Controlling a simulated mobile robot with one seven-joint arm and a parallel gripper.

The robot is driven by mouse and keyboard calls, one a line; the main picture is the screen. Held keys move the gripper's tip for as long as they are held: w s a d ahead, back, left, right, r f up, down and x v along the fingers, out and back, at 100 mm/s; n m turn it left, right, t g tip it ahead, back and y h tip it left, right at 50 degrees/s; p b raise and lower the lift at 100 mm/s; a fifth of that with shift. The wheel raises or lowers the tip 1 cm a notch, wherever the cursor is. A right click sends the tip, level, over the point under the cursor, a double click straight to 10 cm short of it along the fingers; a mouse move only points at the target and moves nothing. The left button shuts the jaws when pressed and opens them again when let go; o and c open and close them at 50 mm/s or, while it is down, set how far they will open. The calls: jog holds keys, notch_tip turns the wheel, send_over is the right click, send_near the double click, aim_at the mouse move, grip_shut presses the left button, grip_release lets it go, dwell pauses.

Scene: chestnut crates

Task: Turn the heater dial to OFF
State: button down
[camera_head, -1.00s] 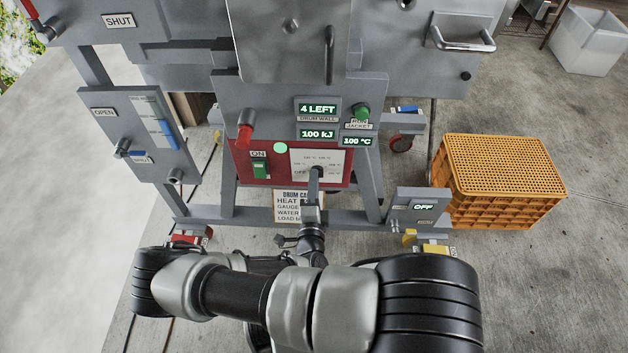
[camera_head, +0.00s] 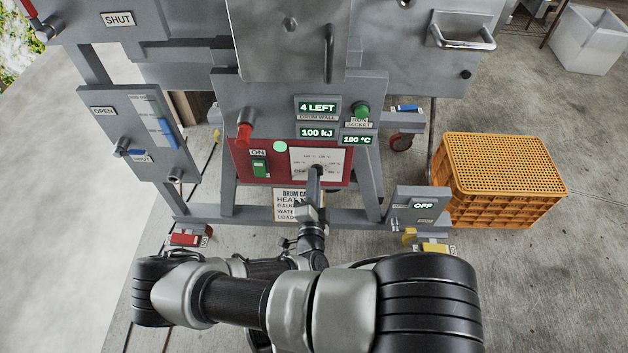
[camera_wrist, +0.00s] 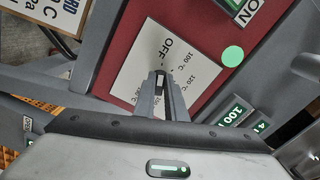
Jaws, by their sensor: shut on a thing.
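The heater dial (camera_head: 318,168) is a small dark knob on a white plate (camera_head: 335,156) marked OFF and with several temperatures, set in a red panel (camera_head: 243,156). My gripper (camera_head: 315,176) reaches up to the plate from below and is shut on the dial. In the wrist view my gripper's fingers (camera_wrist: 162,82) stand over the plate, close to the OFF label (camera_wrist: 168,48). The fingers hide most of the dial, so I cannot tell which mark it points to.
A green ON switch (camera_head: 260,166) and a round green light (camera_head: 280,147) are left of the plate. Displays read 4 LEFT, 100 kJ and 100 °C. An orange crate (camera_head: 500,208) stands on the floor at right.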

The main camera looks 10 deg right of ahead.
jog(key=c, duration=1.8)
grip_release()
jog(key=shift+s, duration=0.1)
jog(key=p+v, duration=0.1)
jog(key=v, duration=1.6)
jog(key=shift+s+p, duration=0.2)
jog(key=shift+p, duration=0.2)
